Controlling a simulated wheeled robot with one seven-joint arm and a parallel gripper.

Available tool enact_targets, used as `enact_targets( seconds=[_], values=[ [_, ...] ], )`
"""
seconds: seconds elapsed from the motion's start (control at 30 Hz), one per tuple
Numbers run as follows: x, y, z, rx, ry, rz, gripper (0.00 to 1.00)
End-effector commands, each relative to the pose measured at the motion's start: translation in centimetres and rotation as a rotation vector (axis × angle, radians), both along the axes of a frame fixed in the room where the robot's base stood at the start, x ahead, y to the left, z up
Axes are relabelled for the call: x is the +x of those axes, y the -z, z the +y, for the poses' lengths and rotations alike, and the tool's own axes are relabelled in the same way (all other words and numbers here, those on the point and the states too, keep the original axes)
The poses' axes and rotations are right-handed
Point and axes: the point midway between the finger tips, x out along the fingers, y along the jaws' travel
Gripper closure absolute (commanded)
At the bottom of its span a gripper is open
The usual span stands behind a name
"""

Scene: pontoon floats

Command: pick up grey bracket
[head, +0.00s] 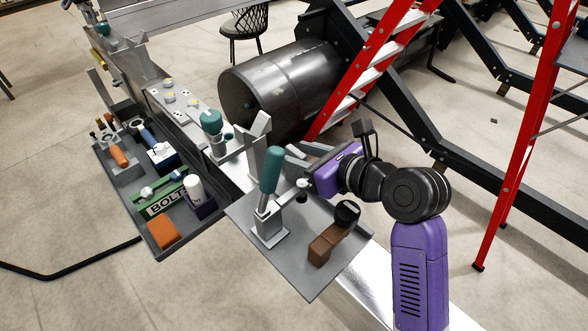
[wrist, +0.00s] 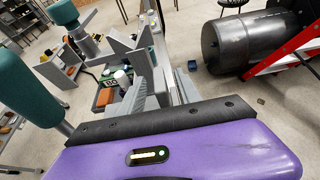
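A grey bracket-like piece (head: 257,143) stands upright on the metal beam, just behind the teal-handled clamp (head: 270,172). I take it to be the grey bracket; its lower part is partly hidden. A grey angular piece (wrist: 122,56) in the wrist view may be the same one, but I cannot be sure. My gripper (head: 298,166) is to the right of the bracket, above the grey plate, pointing left toward it. In the wrist view its grey fingers (wrist: 168,86) look apart, with nothing clearly held. The bracket and fingers appear apart.
A grey tray (head: 158,240) holds a green bolts box, an orange block and tools at left. The clamp and a brown block (head: 325,246) are on the plate (head: 302,281). A dark cylinder (head: 290,85) and red ladder (head: 372,65) stand behind.

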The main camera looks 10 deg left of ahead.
Motion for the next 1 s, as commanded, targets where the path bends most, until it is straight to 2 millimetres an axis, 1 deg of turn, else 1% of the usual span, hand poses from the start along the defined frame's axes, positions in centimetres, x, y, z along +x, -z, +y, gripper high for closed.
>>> enact_targets(
  seconds=[0.03,0.13,0.4,0.57,0.6,1.0],
  values=[
    [0.37,0.18,0.49,-0.001,-0.001,0.001,0.60],
    [0.85,0.51,1.02,-0.001,0.001,-0.001,0.60],
    [0.98,0.63,1.18,0.000,0.001,-0.002,0.60],
    [0.98,0.63,1.17,-0.001,0.001,-0.001,0.91],
    [0.97,0.63,1.16,-0.001,0.001,-0.001,0.99],
    [0.95,0.63,1.16,-0.001,0.001,-0.001,1.00]
  ],
)
